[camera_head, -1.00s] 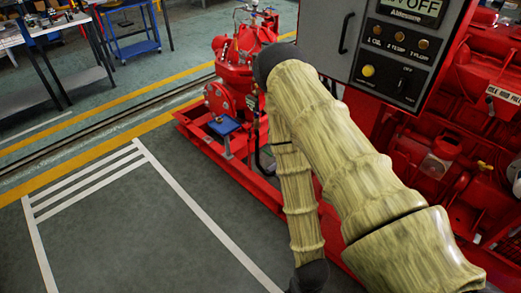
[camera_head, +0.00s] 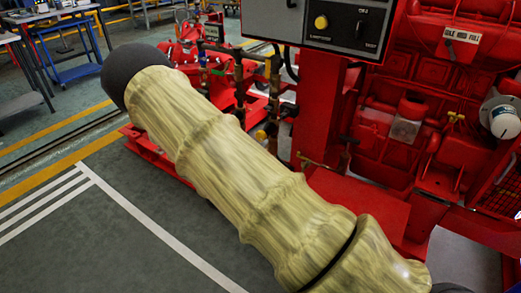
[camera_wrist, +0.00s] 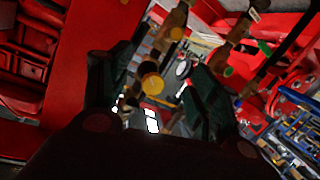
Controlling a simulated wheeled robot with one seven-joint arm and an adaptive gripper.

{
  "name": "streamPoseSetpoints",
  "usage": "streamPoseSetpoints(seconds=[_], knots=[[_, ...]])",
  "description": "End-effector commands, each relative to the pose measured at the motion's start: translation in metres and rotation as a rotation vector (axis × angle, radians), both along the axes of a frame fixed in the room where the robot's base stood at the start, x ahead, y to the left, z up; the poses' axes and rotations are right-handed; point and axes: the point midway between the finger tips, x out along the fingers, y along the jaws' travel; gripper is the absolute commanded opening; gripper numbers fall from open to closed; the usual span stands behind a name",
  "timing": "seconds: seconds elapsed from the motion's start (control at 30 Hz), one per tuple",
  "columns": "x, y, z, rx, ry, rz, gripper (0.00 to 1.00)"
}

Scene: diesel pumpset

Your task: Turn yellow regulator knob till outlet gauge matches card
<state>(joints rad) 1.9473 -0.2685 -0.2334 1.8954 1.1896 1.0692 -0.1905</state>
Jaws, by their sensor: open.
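My gripper (camera_wrist: 163,78) shows in the wrist view as two dark fingers set well apart, open and empty. A round yellow knob (camera_wrist: 152,86) shows between the fingers, beyond them; I cannot tell how far, and no contact is visible. A small round white-faced gauge (camera_wrist: 182,68) is just right of the knob; its needle is too small to read. I cannot make out the card. In the head view, my arm hides my gripper and part of the pipework (camera_head: 240,75).
A grey control panel (camera_head: 340,22) with a yellow button stands above the pipework on a red post (camera_head: 322,110). Red engine parts (camera_head: 400,150) fill the right side. Brass-coloured pipes (camera_wrist: 232,38) cross near the right finger. The floor (camera_head: 95,240) at left is clear.

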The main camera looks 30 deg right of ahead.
Motion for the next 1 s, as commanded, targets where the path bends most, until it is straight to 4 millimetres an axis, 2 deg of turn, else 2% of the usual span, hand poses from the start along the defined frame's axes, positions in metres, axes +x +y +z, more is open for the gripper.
streamPoseSetpoints(seconds=[0.03,0.17,0.3,0.47,1.0], knots=[[0.014,0.001,0.002,-0.025,-0.058,-0.028,0.62],[0.033,0.001,0.024,-0.065,-0.166,-0.098,0.62],[0.043,0.003,0.039,-0.084,-0.228,-0.142,0.62],[0.047,-0.001,0.044,-0.089,-0.247,-0.157,0.62],[0.076,-0.075,0.043,-0.088,-0.245,-0.156,0.62]])
